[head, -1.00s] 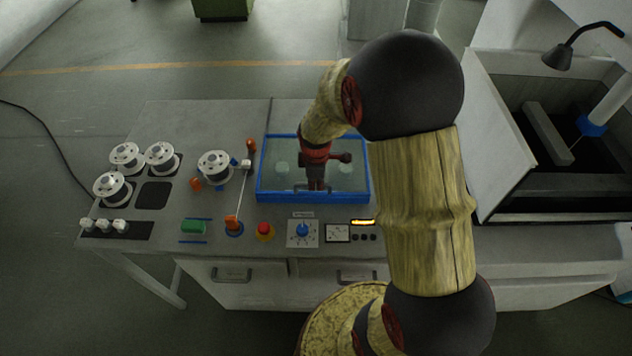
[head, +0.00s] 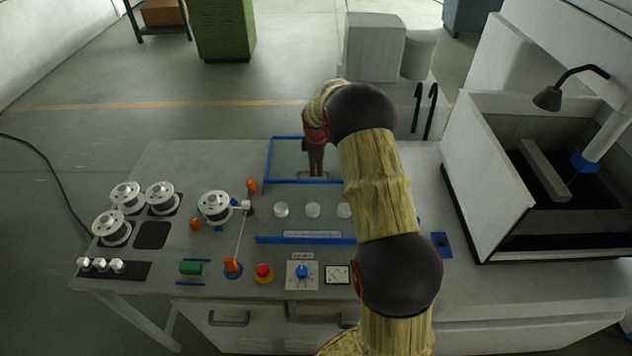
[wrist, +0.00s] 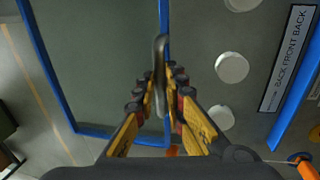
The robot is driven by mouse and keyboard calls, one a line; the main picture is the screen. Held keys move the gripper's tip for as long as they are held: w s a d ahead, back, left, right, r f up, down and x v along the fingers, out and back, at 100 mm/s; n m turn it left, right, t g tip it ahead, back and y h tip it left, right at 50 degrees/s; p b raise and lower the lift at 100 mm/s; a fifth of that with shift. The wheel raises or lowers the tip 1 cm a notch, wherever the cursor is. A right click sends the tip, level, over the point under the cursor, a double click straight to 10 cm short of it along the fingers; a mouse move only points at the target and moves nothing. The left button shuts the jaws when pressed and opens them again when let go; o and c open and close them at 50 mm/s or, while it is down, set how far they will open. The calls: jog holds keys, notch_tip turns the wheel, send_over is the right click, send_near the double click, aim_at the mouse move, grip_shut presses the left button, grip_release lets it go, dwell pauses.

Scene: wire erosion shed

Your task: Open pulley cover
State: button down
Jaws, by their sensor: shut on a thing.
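The pulley cover, a clear pane in a blue frame (head: 268,160), stands at the back middle of the bench in the head view, clear of the white round pulleys (head: 313,210) in front of it. In the wrist view its pane (wrist: 95,60) fills the left, and the pulleys (wrist: 232,67) show at right. I cannot tell whether it is tilted up or slid back. My gripper (wrist: 160,85) is shut on the cover's grey bar handle (wrist: 160,50) near one frame edge. In the head view my gripper (head: 315,170) is partly hidden by its arm.
Wire spools (head: 214,206) and orange-tipped posts stand left of the pulleys. A control row with a red stop button (head: 264,272) and blue knob (head: 302,271) lies in front. A pale tank (head: 480,180) with a lamp (head: 548,98) stands at right.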

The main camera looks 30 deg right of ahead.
jog(key=shift+w+d, duration=0.7)
jog(key=shift+w, duration=0.35)
jog(key=shift+r, duration=0.1)
jog(key=shift+w+d, duration=0.1)
jog(key=c, duration=1.9)
grip_release()
jog(key=shift+w, duration=0.1)
jog(key=shift+o, duration=0.3)
notch_tip(320, 180, up, 12)
jog(key=s+a, duration=0.1)
jog(key=s, duration=0.1)
jog(key=shift+a+f, duration=0.15)
jog(key=shift+f, duration=0.05)
